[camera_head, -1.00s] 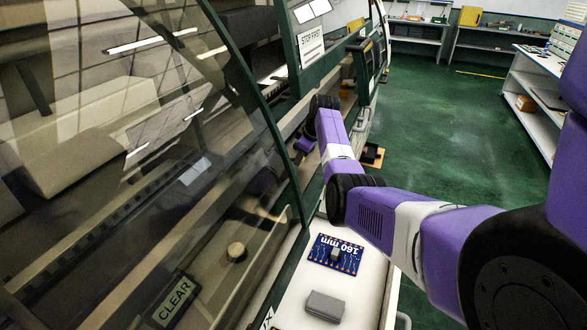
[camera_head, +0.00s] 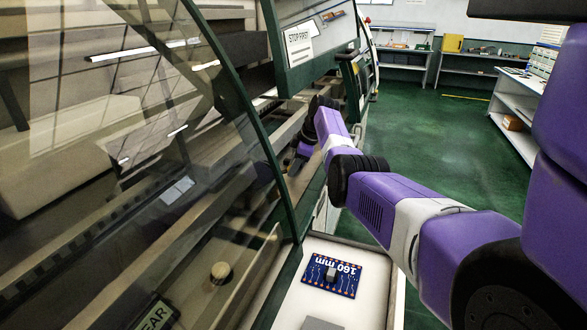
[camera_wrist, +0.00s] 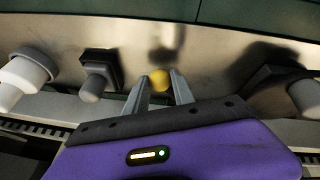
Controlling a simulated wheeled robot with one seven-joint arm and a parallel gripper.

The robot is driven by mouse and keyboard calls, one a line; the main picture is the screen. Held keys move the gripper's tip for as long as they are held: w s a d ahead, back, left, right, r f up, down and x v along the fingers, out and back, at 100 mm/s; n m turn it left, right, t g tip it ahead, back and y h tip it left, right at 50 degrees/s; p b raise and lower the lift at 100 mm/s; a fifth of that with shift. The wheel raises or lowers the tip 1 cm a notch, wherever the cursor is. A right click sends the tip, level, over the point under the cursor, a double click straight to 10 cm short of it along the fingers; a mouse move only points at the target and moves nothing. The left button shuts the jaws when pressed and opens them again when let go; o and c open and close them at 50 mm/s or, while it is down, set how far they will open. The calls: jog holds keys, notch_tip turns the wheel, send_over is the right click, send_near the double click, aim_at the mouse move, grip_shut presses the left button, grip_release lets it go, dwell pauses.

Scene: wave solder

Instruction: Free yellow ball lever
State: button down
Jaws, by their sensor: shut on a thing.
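The yellow ball (camera_wrist: 160,79) of the lever shows in the wrist view, between the two fingers of my gripper (camera_wrist: 158,84). The fingers are closed on it from either side. It sits in front of a pale metal panel (camera_wrist: 215,50). The lever's shaft is hidden, so I cannot tell its position. In the head view my arm reaches into the machine's opening, and the ball and fingertips cannot be made out there.
A glass hood (camera_head: 110,130) covers the machine. A blue board (camera_head: 333,275) lies on the white shelf below my arm.

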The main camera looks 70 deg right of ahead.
jog(key=shift+d, duration=0.1)
jog(key=c, duration=1.1)
grip_release()
jog(key=shift+o, duration=0.2)
jog(key=v, duration=0.7)
jog(key=shift+r, duration=0.35)
jog(key=shift+s, duration=0.15)
